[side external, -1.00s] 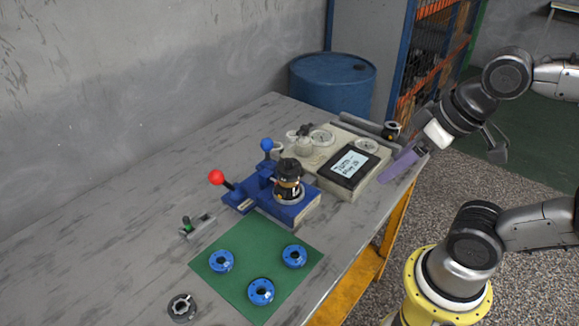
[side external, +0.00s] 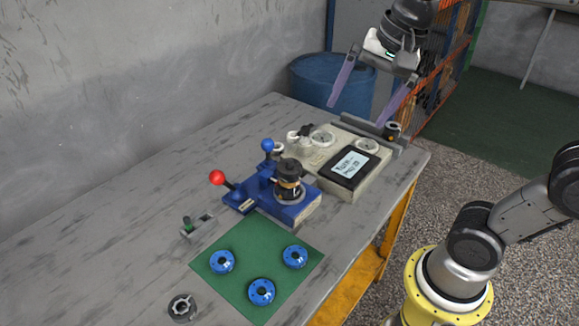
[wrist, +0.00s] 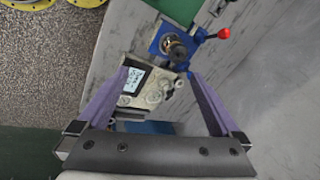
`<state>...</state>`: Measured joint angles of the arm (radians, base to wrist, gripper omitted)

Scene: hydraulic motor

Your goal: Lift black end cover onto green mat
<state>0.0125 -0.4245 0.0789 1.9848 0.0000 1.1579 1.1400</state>
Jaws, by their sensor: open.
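The black end cover (side external: 288,168) appears to be the black top of the motor stack standing upright in the blue fixture (side external: 300,212). The stack also shows in the wrist view (wrist: 174,46). The green mat (side external: 246,269) lies on the table in front of the fixture, with three blue rings on it; a corner of the mat shows in the wrist view (wrist: 180,10). My gripper (side external: 356,115) is open and empty, high above the far end of the table, well apart from the stack. In the wrist view both purple fingers are spread wide (wrist: 158,75).
A red-knobbed lever (side external: 216,178) and a blue-knobbed lever (side external: 267,145) rise beside the stack. A beige console with a screen (side external: 350,166) stands behind it. A dark ring (side external: 182,307) lies left of the mat. A blue barrel (side external: 310,78) stands beyond the table.

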